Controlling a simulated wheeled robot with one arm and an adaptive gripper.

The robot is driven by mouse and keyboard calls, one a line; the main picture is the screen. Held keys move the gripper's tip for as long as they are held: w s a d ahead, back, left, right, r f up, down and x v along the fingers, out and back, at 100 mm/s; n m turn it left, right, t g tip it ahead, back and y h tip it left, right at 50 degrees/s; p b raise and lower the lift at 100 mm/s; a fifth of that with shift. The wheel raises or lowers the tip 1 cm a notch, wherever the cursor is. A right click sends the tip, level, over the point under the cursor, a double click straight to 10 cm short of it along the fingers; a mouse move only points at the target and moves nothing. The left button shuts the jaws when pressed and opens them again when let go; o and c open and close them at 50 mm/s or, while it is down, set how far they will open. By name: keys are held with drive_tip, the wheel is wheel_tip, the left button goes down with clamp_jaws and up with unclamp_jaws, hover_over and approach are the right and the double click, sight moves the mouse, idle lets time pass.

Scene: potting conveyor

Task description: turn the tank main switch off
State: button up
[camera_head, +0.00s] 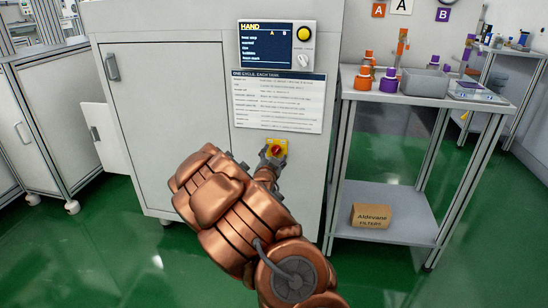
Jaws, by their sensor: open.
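The main switch (276,149) is a red rotary knob on a yellow plate, low on the front of the white cabinet (165,100). My copper-coloured arm reaches up to it from below. My gripper (270,158) is open at the switch, its fingers close to the knob and partly covering the yellow plate. I cannot tell whether the fingers touch the knob. The knob's exact angle is too small and too covered to read.
Above the switch are an instruction sheet (277,102) and a control panel (278,45) with a yellow button. A metal trolley (420,97) with orange and purple bottles stands close on the right, a cardboard box (371,216) on its lower shelf. A small door (103,138) sticks out at left.

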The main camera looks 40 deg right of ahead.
drive_tip(key=shift+w+d, duration=0.2)
drive_tip(key=shift+d, duration=0.05)
drive_tip(key=shift+c, duration=0.4)
drive_tip(key=c, duration=1.1)
drive_tip(key=shift+o, duration=0.2)
